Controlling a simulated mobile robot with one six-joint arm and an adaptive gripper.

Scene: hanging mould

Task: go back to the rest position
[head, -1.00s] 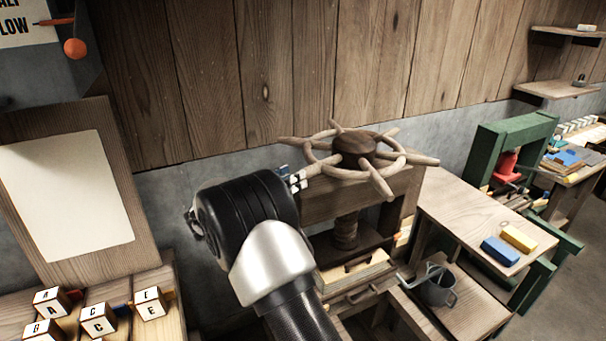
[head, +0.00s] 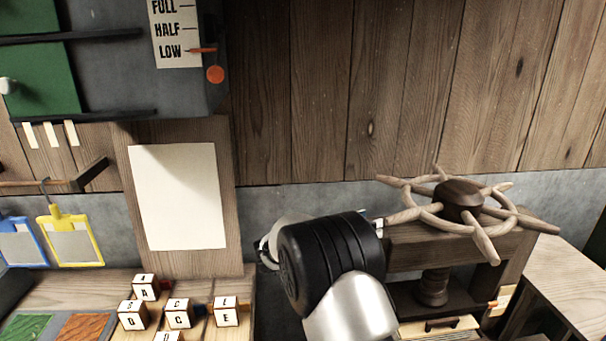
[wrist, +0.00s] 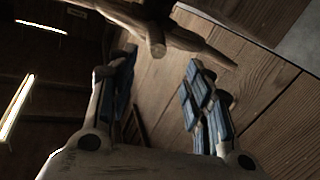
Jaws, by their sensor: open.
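My gripper (wrist: 158,95) shows in the wrist view with its two blue-padded fingers wide apart and nothing between them. The wooden spoked wheel (head: 459,200) of the press stands at the right in the head view. Part of the wheel (wrist: 158,45) also shows at the top of the wrist view, beyond the fingertips. In the head view my arm's dark wrist joint is in front of the press's left side and hides most of my gripper. I cannot tell from the head view how far the fingers are from the wheel.
Lettered cubes (head: 179,313) stand on the bench at lower left. A board with a blank sheet (head: 180,197) leans behind them. Blue and yellow tags (head: 70,236) hang at far left. A level gauge (head: 178,33) is above. A bare table (head: 575,285) is at far right.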

